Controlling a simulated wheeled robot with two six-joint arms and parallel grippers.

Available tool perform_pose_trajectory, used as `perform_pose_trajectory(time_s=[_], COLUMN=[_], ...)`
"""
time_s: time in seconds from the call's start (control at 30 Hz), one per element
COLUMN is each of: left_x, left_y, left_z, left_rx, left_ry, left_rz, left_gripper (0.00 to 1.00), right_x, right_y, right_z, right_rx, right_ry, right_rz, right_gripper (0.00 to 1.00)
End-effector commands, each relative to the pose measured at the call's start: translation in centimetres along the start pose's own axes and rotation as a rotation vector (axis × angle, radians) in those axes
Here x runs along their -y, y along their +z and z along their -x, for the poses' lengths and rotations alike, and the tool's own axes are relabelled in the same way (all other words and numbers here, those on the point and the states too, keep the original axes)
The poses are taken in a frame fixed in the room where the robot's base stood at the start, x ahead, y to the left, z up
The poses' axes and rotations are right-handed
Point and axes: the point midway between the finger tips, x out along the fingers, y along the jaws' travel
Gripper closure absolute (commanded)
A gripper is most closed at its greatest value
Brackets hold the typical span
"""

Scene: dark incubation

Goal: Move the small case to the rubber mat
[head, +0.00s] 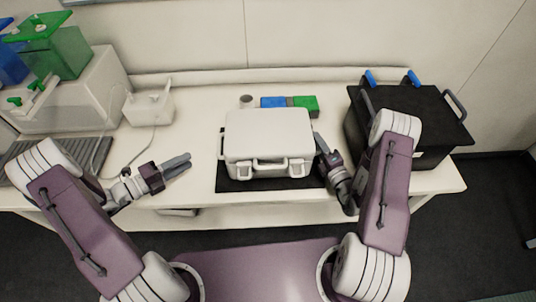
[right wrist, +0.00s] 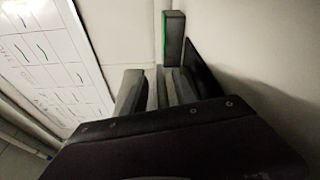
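The small case (head: 268,140) is white, with a handle and two latches on its front side. It is upright over the black rubber mat (head: 228,186) on the white bench, and it hides most of the mat. I cannot see whether its underside touches the mat. My right gripper (head: 319,143) is beside the right side of the case, with its fingers partly hidden.
A blue block (head: 273,102), a green block (head: 305,105) and a small pale cup (head: 246,101) stand behind the case. A black box (head: 432,120) with handles stands at right. A white device (head: 148,107) with a cable is at left. Bench is free between it and the mat.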

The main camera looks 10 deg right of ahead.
Motion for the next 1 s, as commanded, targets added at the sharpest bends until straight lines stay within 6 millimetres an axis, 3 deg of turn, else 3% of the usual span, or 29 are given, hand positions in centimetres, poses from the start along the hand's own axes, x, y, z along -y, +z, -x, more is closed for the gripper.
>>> perform_pose_trajectory(time_s=[0.2, 0.4, 1.0], left_x=[0.0, 0.0, 0.0], left_y=[0.0, 0.0, 0.0], left_z=[0.0, 0.0, 0.0], left_rx=[0.0, 0.0, 0.0], left_ry=[0.0, 0.0, 0.0], left_rz=[0.0, 0.0, 0.0], left_gripper=[0.66, 0.66, 0.66], right_x=[0.2, 0.1, 0.0], right_y=[0.3, 0.1, 0.0], right_z=[6.0, 9.0, 9.7], right_rx=[0.01, 0.005, 0.001], right_ry=[-0.006, -0.003, -0.001], right_rz=[-0.006, -0.002, 0.0], right_gripper=[0.66, 0.66, 0.66])
